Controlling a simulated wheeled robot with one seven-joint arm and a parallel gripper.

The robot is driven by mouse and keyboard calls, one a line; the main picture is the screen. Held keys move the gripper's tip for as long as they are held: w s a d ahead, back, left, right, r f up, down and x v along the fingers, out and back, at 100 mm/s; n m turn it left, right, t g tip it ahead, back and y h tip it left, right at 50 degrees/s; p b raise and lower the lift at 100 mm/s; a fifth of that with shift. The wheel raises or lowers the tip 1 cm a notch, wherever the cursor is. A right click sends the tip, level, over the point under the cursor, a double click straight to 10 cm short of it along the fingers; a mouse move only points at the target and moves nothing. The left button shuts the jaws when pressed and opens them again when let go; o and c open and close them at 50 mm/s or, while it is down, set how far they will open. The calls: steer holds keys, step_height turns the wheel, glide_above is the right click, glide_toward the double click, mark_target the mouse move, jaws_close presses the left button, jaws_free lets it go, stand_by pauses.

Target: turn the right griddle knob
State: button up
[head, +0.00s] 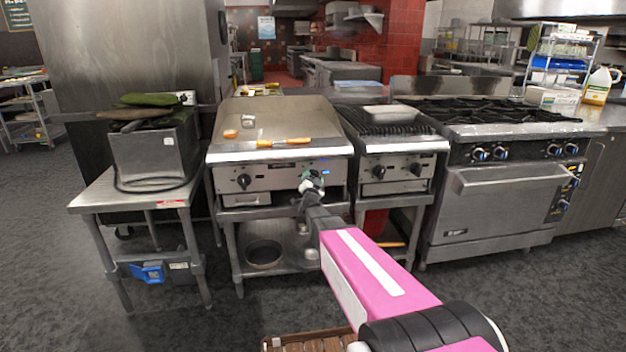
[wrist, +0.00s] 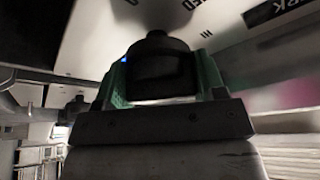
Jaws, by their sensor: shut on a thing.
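The griddle (head: 278,172) is a steel unit with a flat top at the centre-left of the head view. Its left knob (head: 243,181) is black and sits on the front panel. My gripper (head: 312,182) is at the right part of that panel and covers the right knob in the head view. In the wrist view, a black knob (wrist: 158,66) sits between my green-padded fingers, which are shut on it. The knob's pointer is too dark to read.
A charbroiler (head: 394,168) with two knobs stands close on the right, and a range (head: 505,203) is beyond it. A steel side table (head: 136,192) holding a metal box stands on the left. Orange-handled tools (head: 285,142) lie on the griddle top. Floor is open at front left.

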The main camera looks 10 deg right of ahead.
steer(key=m+g, duration=0.1)
steer(key=m, duration=0.2)
steer(key=m+g+h, duration=0.1)
steer(key=m, duration=0.3)
steer(key=shift+h, duration=0.3)
steer(key=m+g, duration=0.2)
steer(key=m, duration=0.2)
steer(key=shift+m, duration=0.4)
steer(key=shift+g, duration=0.3)
steer(key=o, duration=0.9)
steer(key=v, duration=1.1)
steer(key=shift+f, duration=0.1)
